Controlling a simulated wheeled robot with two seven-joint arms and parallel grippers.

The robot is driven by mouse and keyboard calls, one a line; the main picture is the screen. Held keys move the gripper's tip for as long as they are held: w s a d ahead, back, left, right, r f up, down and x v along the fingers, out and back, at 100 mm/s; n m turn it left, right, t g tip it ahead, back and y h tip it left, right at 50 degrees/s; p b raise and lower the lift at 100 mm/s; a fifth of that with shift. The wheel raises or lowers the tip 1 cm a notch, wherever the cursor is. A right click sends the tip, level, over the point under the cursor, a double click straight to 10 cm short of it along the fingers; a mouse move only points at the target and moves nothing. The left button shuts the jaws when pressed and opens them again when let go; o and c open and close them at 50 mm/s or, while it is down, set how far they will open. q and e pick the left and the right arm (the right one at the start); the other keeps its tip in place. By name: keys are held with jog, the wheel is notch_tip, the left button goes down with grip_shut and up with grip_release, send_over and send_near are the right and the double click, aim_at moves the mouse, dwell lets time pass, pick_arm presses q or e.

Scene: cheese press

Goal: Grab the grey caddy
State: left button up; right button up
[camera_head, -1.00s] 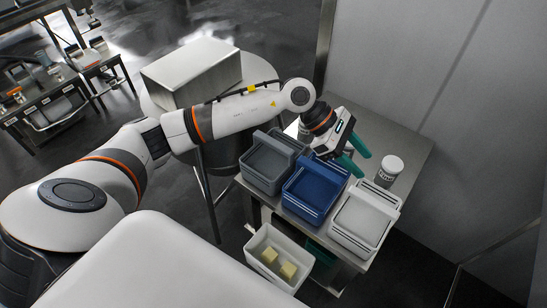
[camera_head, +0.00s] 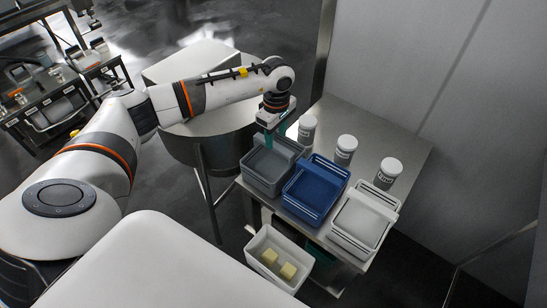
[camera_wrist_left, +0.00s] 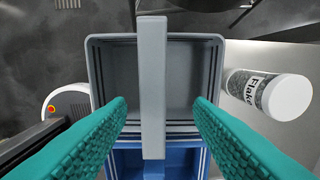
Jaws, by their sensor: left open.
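The grey caddy (camera_head: 266,168) stands on the metal table at the left end of a row of three caddies. It has a flat grey handle bar across its top, which shows in the left wrist view (camera_wrist_left: 152,85). My left gripper (camera_head: 270,135) is above the grey caddy's back part, pointing down. In the left wrist view its two teal fingers (camera_wrist_left: 160,115) are open, one on each side of the handle bar and apart from it. My right gripper is in neither view.
The blue caddy (camera_head: 314,192) stands right beside the grey one, with a white caddy (camera_head: 361,220) beyond. Several white-lidded jars, one near jar (camera_head: 307,130), stand behind them. A bin with yellow blocks (camera_head: 261,241) hangs in front. A round metal vat (camera_head: 205,150) is at left.

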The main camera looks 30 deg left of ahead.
aim_at(274, 144)
pick_arm(q)
jog(key=f, duration=0.4)
jog(key=shift+s+a+f+p, duration=0.2)
jog(key=shift+s+f+p, duration=0.1)
jog(key=shift+f+p, duration=0.1)
jog(key=shift+r, duration=0.1)
grip_shut()
